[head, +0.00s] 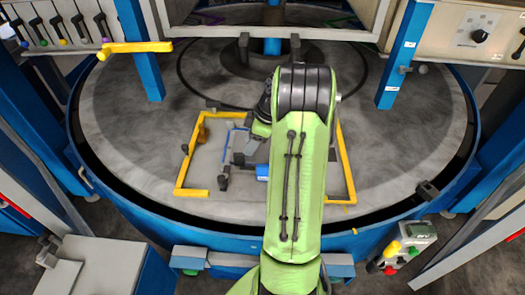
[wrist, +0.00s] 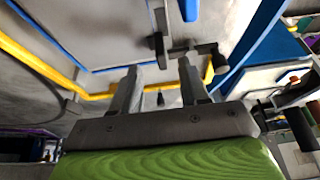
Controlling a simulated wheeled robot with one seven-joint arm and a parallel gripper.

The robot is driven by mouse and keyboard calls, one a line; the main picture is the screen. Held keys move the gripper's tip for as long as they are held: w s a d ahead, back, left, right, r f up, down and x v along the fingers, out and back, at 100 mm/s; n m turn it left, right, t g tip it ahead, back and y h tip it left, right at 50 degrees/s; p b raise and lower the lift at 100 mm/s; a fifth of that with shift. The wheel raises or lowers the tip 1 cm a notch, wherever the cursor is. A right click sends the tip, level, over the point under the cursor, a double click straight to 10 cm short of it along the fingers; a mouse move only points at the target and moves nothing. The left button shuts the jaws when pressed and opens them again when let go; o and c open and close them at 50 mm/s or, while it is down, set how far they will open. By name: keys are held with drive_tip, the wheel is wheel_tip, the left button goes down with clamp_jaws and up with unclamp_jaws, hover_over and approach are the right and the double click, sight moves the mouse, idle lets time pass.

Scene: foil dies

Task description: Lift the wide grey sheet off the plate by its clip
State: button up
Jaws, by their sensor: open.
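The round grey plate (head: 405,150) fills the middle of the head view. On it, a yellow frame (head: 178,172) surrounds a flat grey area with a thin blue edge (head: 226,146), which looks like the wide grey sheet; its exact outline is unclear. My arm hides its right part. The sheet's grey surface (wrist: 95,25) also shows in the wrist view. A dark clip-like fitting (wrist: 160,48) stands just beyond my fingertips. My gripper (wrist: 158,70) is open, with nothing seen between its fingers. I cannot tell whether it touches the fitting.
Blue posts (head: 400,55) stand at the plate's back. A yellow lever (head: 135,47) juts in at the upper left. A control box (head: 405,245) with coloured buttons is at the lower right. The plate's right side is clear.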

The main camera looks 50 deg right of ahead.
sight(244, 156)
drive_tip(key=x, duration=0.7)
drive_tip(key=shift+d, duration=0.1)
drive_tip(key=shift+s+r, duration=0.1)
drive_tip(key=shift+r, duration=0.05)
clamp_jaws()
